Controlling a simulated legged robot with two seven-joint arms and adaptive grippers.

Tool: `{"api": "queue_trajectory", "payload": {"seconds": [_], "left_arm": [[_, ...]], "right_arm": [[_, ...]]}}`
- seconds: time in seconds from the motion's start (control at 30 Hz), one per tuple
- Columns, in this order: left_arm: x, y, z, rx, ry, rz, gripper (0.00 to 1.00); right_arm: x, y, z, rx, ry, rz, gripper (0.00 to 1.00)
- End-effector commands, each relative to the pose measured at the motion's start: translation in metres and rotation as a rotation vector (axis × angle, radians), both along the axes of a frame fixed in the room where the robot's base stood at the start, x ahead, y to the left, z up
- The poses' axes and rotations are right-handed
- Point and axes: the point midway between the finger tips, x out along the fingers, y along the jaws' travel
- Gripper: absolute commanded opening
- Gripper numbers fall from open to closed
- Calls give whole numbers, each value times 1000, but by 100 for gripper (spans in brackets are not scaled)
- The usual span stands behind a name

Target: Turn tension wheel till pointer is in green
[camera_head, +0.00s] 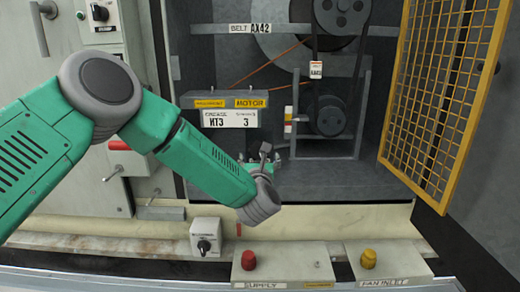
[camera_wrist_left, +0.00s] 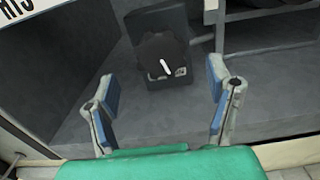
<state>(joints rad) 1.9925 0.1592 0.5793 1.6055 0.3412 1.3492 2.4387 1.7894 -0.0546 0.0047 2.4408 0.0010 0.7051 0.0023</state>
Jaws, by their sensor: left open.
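My left gripper (camera_head: 266,156) reaches into the lower part of the open cabinet in the head view. In the left wrist view its two blue-padded fingers (camera_wrist_left: 160,80) are spread wide with nothing between the pads. Beyond the fingertips, roughly between them, is a round dark knob (camera_wrist_left: 158,55) with a white mark, on a dark block. It seems to be the tension wheel; my gripper hides it in the head view. No gap to the knob can be measured. I cannot make out a pointer over a green zone. My right gripper is not in view.
A belt runs between the large upper pulley (camera_head: 342,14) and a small lower pulley (camera_head: 328,116). A yellow mesh door (camera_head: 440,95) stands open at right. A labelled grey box (camera_head: 231,108) hangs above my gripper. A red knob (camera_head: 249,260) and a yellow knob (camera_head: 368,258) stand in front.

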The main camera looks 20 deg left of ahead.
Motion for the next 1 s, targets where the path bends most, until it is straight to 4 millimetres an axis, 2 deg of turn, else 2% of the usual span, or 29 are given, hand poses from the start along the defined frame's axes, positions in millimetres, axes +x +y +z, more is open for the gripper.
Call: {"api": "queue_trajectory", "payload": {"seconds": [0.1, 0.3, 0.5, 0.8, 0.93, 0.97, 1.0], "left_arm": [[25, 7, 0, 2, -2, 0, 73], [54, 15, 0, 2, 0, -1, 73], [67, 19, 0, 1, 0, -1, 73], [68, 19, 0, 2, 2, -2, 73], [68, 19, 0, 2, 2, -2, 28], [68, 19, 0, 2, 2, -2, 23], [68, 19, 0, 2, 2, -3, 23]], "right_arm": [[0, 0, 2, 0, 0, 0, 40], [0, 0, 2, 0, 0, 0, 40], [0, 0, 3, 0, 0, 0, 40], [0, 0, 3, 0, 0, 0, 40], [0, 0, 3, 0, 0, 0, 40], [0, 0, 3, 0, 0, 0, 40], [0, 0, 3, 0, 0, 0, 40]]}}
